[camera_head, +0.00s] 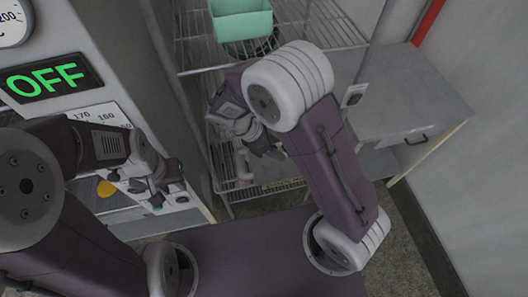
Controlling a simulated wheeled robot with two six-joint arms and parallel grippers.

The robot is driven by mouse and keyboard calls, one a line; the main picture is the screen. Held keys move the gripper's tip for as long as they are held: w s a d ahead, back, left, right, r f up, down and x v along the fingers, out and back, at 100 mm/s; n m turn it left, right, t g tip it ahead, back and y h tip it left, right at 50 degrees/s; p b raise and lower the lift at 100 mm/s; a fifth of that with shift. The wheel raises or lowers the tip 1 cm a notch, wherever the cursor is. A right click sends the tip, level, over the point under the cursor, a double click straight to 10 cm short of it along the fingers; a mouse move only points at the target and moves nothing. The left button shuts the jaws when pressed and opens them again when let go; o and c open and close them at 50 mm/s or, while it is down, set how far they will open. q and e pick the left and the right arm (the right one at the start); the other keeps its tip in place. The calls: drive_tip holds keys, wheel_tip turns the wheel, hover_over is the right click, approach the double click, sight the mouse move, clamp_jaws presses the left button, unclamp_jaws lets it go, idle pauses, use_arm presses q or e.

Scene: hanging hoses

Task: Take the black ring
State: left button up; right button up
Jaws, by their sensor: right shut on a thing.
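A dark ring-like shape (262,45) shows on the wire rack below a teal bin; my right arm partly covers it, and I cannot tell for sure that it is the black ring. My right gripper (246,152) points down in front of the lower rack. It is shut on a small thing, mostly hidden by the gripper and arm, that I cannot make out. My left gripper (156,192) is at the left, by the front of the white cabinet. Its fingers look apart and empty.
The teal bin (241,20) stands on the wire rack (330,33). A grey cabinet (415,95) stands to the right. At the left is a white machine with a green OFF display (52,78) and a round dial (10,22). Some floor (400,250) is clear at the lower right.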

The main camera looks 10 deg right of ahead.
drive_tip(key=s+d+r, duration=0.2)
drive_tip(key=d+r, duration=0.2)
drive_tip(key=d, duration=0.3)
drive_tip(key=shift+s+d+r, duration=0.2)
drive_tip(key=shift+s+r, duration=0.1)
